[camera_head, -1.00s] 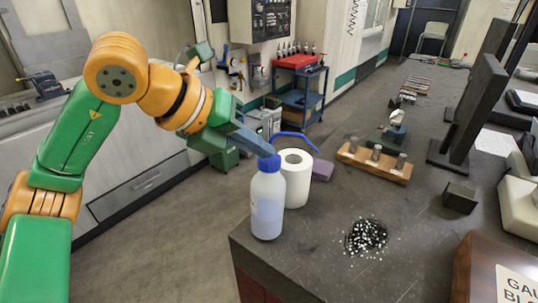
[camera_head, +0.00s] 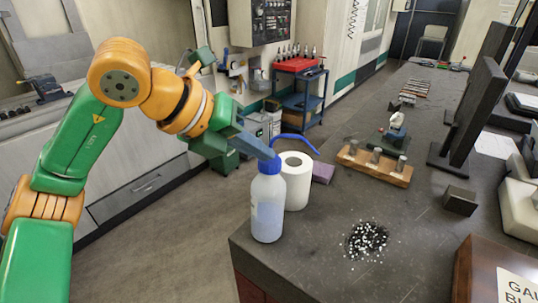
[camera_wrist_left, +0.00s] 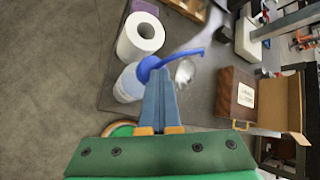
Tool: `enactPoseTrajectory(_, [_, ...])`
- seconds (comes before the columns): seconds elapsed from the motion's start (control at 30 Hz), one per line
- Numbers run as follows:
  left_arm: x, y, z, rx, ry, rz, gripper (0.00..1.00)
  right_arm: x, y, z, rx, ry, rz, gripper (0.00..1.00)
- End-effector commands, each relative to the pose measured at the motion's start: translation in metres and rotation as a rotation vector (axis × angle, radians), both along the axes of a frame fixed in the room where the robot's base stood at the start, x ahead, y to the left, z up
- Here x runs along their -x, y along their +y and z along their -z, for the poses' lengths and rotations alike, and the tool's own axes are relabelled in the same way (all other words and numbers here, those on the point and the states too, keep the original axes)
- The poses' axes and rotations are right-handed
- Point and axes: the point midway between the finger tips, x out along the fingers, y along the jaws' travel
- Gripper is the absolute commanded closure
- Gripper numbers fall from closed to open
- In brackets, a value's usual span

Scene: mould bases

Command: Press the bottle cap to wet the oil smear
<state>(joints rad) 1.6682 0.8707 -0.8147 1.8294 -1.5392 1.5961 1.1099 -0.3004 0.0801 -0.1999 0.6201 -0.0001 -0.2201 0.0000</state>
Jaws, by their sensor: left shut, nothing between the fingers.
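The spray bottle (camera_head: 268,215), translucent with bluish contents, stands upright near the bench's left front edge. Its blue cap (camera_head: 269,167) has a long blue spout (camera_head: 302,139) reaching right; the spout also shows in the left wrist view (camera_wrist_left: 185,53). My left gripper (camera_head: 272,154) is shut and empty, its fingertips at the cap's top, seemingly touching it. In the left wrist view its fingers (camera_wrist_left: 160,75) overlap part of the cap. The dark oil smear (camera_head: 366,239) on the bench right of the bottle is speckled with white drops. My right gripper is out of view.
A white paper roll (camera_head: 297,187) stands close behind the bottle. A purple block (camera_head: 322,171) and a wooden holder with metal pins (camera_head: 375,166) lie farther back. A wooden box (camera_head: 495,268) is front right. The bench around the smear is clear.

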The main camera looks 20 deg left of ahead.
Motion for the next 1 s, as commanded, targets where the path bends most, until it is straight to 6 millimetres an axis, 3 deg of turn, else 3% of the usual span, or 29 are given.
enactPoseTrajectory(0.27, [0.0, 0.0, -0.004, 0.001, -0.001, 0.0, 1.0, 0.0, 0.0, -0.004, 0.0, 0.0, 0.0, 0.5])
enactPoseTrajectory(0.7, [0.0, 0.0, -0.064, -0.001, -0.001, 0.0, 1.0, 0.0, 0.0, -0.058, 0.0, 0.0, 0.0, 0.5])
enactPoseTrajectory(1.0, [0.0, 0.0, -0.061, 0.001, -0.001, 0.0, 1.0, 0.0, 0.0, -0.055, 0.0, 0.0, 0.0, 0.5])
